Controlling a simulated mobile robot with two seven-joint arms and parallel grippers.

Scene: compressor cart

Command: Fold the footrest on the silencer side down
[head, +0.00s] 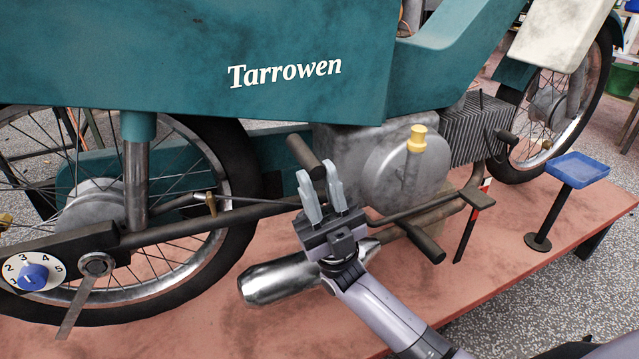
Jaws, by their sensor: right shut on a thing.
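The motorcycle's silencer (290,279) is a shiny metal cylinder low on the near side. Just above it, a dark cylindrical footrest (301,150) sticks up at a tilt, its top leaning left. My right gripper (320,182) comes in from the lower right, its two grey fingers on either side of the footrest's lower part, shut on it. The fingers and palm hide the footrest's lower end and hinge. My left gripper is not in view.
Another dark peg (425,243) sticks out low, right of my gripper. A yellow-capped part (417,139) and a pedal (477,197) are nearby. A blue-topped stand (578,170) is at right. A numbered dial (33,275) is at left. The red platform (487,262) is clear at front right.

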